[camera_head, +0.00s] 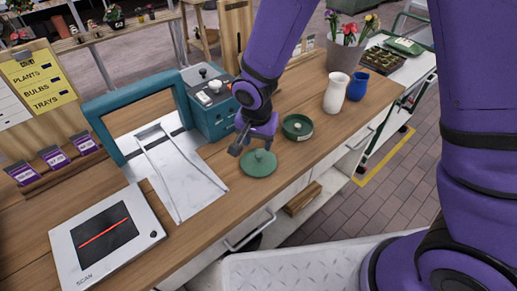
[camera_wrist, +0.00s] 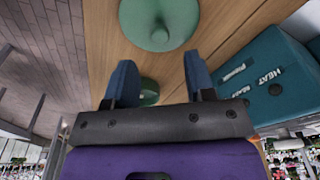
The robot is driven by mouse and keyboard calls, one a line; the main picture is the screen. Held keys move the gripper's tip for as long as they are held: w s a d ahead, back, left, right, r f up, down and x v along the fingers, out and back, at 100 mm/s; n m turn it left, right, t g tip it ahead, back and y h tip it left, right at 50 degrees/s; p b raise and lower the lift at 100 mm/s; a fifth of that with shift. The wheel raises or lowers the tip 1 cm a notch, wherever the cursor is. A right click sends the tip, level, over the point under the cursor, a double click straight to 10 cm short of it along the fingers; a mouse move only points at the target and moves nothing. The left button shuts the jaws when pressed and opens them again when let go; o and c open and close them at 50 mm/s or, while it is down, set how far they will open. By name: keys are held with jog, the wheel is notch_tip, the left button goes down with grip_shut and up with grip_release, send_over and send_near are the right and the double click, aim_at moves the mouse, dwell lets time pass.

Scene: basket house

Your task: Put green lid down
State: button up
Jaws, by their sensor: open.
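The green lid (camera_head: 259,164) lies flat on the wooden counter (camera_head: 222,232), near its front edge, with a small knob on top. It also shows at the top of the wrist view (camera_wrist: 158,14), knob facing up. My gripper (camera_head: 252,146) is just behind and above the lid in the head view. In the wrist view my gripper (camera_wrist: 160,60) has its two fingers well apart with nothing between them, clear of the lid. A second dark green round piece (camera_head: 298,127) with a pale knob sits to the right; it shows partly in the wrist view (camera_wrist: 149,91).
A teal machine (camera_head: 212,105) with a frame and metal chute (camera_head: 180,180) stands left of my gripper. A scanner (camera_head: 105,238) lies at the front left. A white vase (camera_head: 336,93) and a blue vase (camera_head: 358,86) stand at the right. Some counter around the lid is bare.

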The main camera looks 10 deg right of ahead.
jog(key=shift+s+a+r, duration=0.1)
jog(key=shift+s+r, duration=0.05)
jog(key=shift+r, duration=1.2)
jog(key=shift+s+a+r, duration=0.1)
jog(key=shift+s+r, duration=0.05)
jog(key=shift+r, duration=1.15)
jog(key=shift+d, duration=0.1)
jog(key=s+d+r+n+t, duration=0.2)
jog(key=s+d+r, duration=0.1)
jog(key=d+r, duration=1.3)
jog(key=s+d+r+n+t, duration=0.1)
jog(key=s+d+r, duration=0.3)
jog(key=s, duration=0.3)
jog(key=s+d+r+n+t, duration=0.1)
jog(key=s+d+r, duration=0.4)
jog(key=s, duration=0.2)
jog(key=shift+r+n+y, duration=0.25)
jog(key=shift+n+y, duration=0.05)
